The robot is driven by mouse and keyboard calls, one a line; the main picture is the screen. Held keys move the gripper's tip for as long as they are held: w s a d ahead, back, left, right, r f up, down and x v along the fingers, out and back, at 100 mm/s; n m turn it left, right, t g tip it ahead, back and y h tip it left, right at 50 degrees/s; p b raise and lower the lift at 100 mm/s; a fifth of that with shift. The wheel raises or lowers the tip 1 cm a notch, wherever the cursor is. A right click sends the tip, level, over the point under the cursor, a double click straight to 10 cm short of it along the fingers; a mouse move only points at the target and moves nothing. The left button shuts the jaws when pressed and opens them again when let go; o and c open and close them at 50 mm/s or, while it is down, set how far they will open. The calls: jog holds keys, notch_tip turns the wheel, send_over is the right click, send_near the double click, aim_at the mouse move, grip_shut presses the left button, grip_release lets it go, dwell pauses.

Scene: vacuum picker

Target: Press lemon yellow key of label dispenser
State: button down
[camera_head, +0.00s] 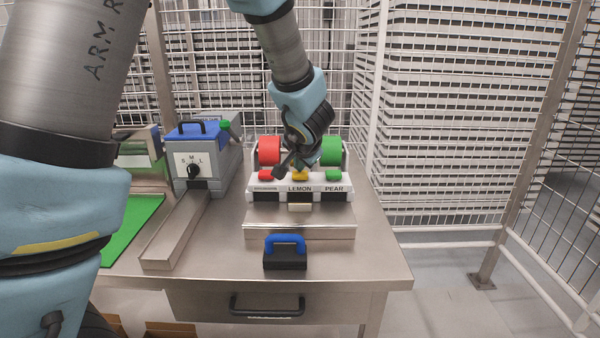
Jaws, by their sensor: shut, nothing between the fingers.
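The label dispenser (262,188) stands on the metal table, with a white front panel and three coloured keys. The lemon yellow key (300,176) is in the middle, above the word LEMON. The red key (265,175) is to its left and the green key (333,175) to its right, above PEAR. A pale label (300,207) shows below the LEMON slot. My gripper (280,171) is shut and empty, its tip just above the dispenser between the red and yellow keys. I cannot tell whether it touches anything. My arm hides the middle roll behind the keys.
A grey machine with a blue lid (197,131) and an S-M-L dial stands left, with a metal chute (172,235) in front. A black block with a blue handle (285,252) sits near the table's front edge. A green mat (130,225) lies left. Wire fencing stands behind.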

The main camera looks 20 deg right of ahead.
aim_at(299, 175)
jog(key=shift+r, duration=0.7)
jog(key=shift+r, duration=0.1)
jog(key=shift+r+p, duration=1.75)
jog(key=shift+r, duration=0.7)
